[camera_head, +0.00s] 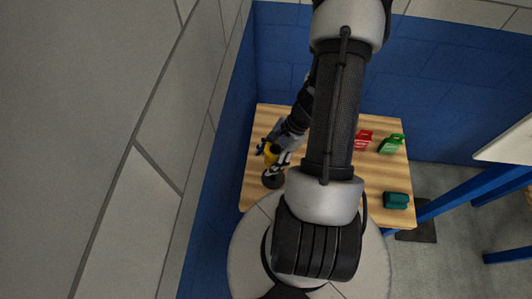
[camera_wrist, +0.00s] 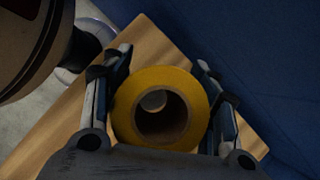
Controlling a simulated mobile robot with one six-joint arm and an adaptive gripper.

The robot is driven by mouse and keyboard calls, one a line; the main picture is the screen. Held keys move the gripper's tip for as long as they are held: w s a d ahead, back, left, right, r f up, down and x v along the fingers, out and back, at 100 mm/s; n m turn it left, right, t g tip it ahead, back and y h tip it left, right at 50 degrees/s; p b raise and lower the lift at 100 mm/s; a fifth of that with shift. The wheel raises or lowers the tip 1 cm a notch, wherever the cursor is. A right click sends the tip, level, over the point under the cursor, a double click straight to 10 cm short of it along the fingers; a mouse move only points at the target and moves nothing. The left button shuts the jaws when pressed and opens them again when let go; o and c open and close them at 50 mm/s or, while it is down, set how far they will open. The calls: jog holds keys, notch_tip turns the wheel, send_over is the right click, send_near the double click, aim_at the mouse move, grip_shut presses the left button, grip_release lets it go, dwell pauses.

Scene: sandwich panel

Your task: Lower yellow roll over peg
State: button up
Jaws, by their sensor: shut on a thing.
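The yellow roll (camera_wrist: 199,112) is held between the two fingers of my gripper (camera_wrist: 163,62) in the wrist view, with its round hole facing the camera. A small pale patch shows through the hole; I cannot tell what it is. In the head view the yellow roll (camera_head: 271,152) is small and partly covered by my gripper (camera_head: 276,155), near the left side of the table. A dark round base (camera_head: 273,181) lies just in front of it on the table. I cannot make out an upright peg on it, and the wrist view shows none.
The wooden table (camera_head: 258,125) stands against blue walls at its left and back. A red item (camera_head: 363,140) and a green item (camera_head: 391,144) lie at the back right. A teal block (camera_head: 396,200) lies at the front right. My arm hides the table's middle.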

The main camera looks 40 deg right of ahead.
jog(key=shift+w+f+b, duration=0.15)
jog(key=shift+f+b, duration=5.25)
jog(key=shift+f, duration=1.15)
jog(key=o, duration=1.2)
jog(key=shift+o, duration=0.2)
jog(key=v, duration=1.2)
